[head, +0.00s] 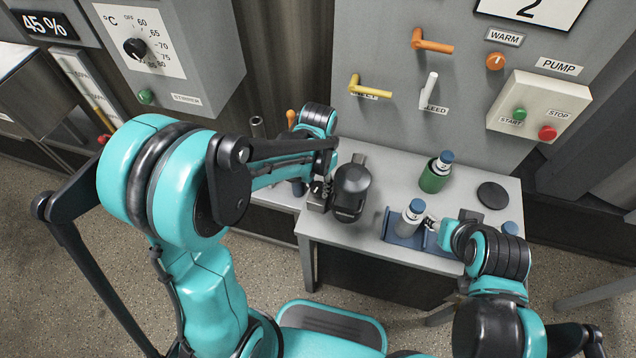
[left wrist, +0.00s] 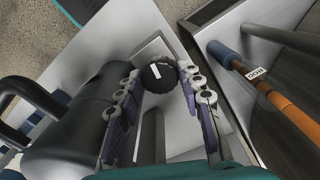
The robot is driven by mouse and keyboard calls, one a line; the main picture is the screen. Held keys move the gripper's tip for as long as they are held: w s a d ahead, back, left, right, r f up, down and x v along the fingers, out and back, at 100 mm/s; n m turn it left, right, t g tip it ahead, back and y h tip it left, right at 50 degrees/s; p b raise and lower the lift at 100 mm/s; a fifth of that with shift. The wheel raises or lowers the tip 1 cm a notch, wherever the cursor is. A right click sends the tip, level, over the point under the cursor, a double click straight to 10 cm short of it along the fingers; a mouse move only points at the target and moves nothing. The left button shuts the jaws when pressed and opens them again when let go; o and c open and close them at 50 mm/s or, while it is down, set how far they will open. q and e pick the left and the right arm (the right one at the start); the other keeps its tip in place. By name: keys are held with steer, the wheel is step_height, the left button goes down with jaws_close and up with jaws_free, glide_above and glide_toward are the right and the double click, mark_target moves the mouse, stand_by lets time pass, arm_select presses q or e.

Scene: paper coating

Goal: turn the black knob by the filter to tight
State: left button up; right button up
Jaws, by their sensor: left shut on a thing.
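The black knob (left wrist: 158,76) with a white mark on its face sits between the two fingers of my left gripper (left wrist: 156,82) in the left wrist view. The gripper is shut on it. The black filter housing (left wrist: 80,125) is just left of the fingers there. In the head view the filter (head: 352,190) stands on the grey bench, with my left gripper (head: 319,192) at its left side. The knob is hard to make out there. My right gripper (head: 436,226) is beside a white bottle with a blue cap (head: 410,218); its fingers are too small to judge.
The bench (head: 375,165) also carries a green holder (head: 433,181) with a blue-capped bottle and a black disc (head: 493,195). The wall panel behind has yellow, white and orange levers and a pump box (head: 540,106). A labelled orange-handled rod (left wrist: 280,98) lies right of the fingers.

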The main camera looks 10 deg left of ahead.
mark_target(318, 187)
arm_select(q)
steer(key=m, duration=0.4)
steer(key=shift+m, duration=0.3)
steer(key=m, duration=0.4)
steer(key=shift+m, duration=0.4)
steer(key=o, duration=1.2)
steer(key=shift+c, duration=0.2)
step_height(318, 187, up, 12)
